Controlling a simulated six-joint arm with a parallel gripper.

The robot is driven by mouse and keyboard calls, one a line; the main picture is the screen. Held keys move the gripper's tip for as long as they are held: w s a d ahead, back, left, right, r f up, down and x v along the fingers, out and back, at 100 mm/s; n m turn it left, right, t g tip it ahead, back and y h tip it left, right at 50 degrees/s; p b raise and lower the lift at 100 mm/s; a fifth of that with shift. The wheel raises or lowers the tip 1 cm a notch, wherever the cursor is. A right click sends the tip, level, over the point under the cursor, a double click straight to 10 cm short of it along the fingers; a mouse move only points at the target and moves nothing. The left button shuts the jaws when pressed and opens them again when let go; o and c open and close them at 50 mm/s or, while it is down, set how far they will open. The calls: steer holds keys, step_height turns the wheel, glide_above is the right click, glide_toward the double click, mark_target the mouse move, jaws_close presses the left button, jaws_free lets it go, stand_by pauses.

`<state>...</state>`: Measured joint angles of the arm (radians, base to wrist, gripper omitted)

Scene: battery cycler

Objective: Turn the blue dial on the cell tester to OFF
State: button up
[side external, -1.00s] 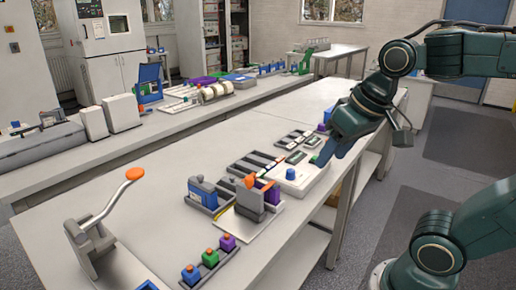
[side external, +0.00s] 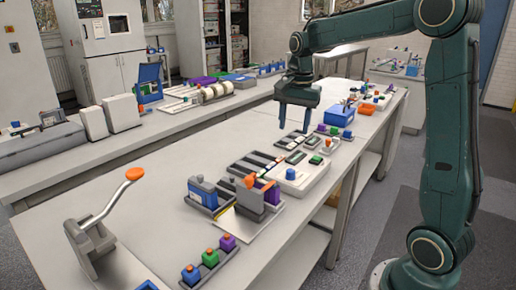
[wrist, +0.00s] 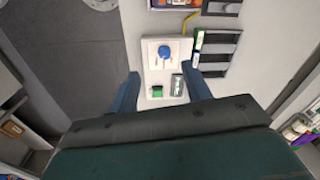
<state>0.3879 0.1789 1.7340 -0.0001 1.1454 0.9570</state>
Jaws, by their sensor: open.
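The blue dial (side external: 290,174) sits on the white cell tester (side external: 306,182) near the table's front edge. In the wrist view the blue dial (wrist: 164,52) stands on a white square face with small marks around it; which mark it points to is too small to tell. My gripper (side external: 295,126) is open and empty, raised above the table behind the tester. In the wrist view the fingers of my gripper (wrist: 162,76) are spread, and the dial shows beyond the tips, between them. Nothing touches the dial.
A green knob (wrist: 156,92) and a small dark module (wrist: 177,84) lie near the dial. A slotted dark tray (side external: 252,163) is beside the tester. A blue bin (side external: 339,115) stands farther back. An orange-handled lever press (side external: 95,235) is at front left. The table's left middle is clear.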

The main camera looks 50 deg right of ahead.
mark_target(291, 170)
steer(key=w+d+f+m+g, duration=0.1)
steer(key=w+d+f+m, duration=0.1)
steer(key=d, duration=0.3)
steer(key=shift+w+f+m, duration=0.4)
steer(key=shift+f+m, duration=0.2)
steer(key=shift+f, duration=0.15)
step_height(291, 170, down, 14)
steer(key=shift+r, duration=0.1)
steer(key=shift+c, duration=0.2)
steer(key=c, duration=0.9)
